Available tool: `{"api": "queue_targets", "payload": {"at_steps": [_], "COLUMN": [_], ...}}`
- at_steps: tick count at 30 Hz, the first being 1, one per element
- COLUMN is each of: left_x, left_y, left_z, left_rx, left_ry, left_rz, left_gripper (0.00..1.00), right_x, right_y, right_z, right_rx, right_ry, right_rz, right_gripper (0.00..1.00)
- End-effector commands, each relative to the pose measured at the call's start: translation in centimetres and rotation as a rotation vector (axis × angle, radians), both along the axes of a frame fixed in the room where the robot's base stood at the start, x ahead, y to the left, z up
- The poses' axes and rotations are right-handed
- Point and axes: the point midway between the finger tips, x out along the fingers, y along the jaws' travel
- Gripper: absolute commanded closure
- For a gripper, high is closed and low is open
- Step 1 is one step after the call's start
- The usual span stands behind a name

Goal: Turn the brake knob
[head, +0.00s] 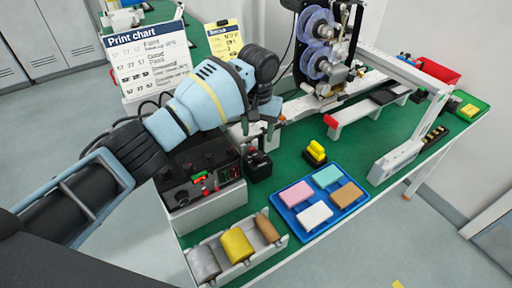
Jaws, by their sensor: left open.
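My left arm reaches in from the left, and its gripper (262,128) points down just left of the coder machine. The gripper is open, but its fingertips are small and partly merge with dark parts behind them. The coder machine (325,88) carries blue-purple reels (317,25) and metal rollers. I cannot pick out the brake knob for sure. A control box (208,200) with dark knobs and red and green buttons stands below my forearm, partly hidden by it. My right gripper is not in view.
A small black device (257,166) stands under the gripper. A blue tray (296,204) holds coloured blocks, with a yellow stamp-like piece (316,150) behind it. A rack of rolls (280,241) is at the front. A print chart (146,55) stands behind my arm. Green mat (365,150) is bare at right.

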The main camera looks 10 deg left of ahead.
Motion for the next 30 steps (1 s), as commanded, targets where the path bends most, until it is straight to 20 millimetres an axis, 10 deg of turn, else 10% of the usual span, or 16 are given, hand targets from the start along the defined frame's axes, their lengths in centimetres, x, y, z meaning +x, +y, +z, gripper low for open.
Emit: {"api": "queue_targets", "payload": {"at_steps": [15, 30], "left_x": [-0.1, 0.0], "left_y": [0.1, 0.0], "left_z": [-6.8, -7.6], "left_rx": [0.001, 0.0], "left_ry": [0.004, 0.001], "left_rz": [0.0, -0.001], "left_gripper": [0.49, 0.58], "right_x": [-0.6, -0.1], "right_y": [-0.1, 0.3], "right_z": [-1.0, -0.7], "right_rx": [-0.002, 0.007], "right_ry": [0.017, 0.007], "right_rz": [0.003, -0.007], "right_gripper": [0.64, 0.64]}}
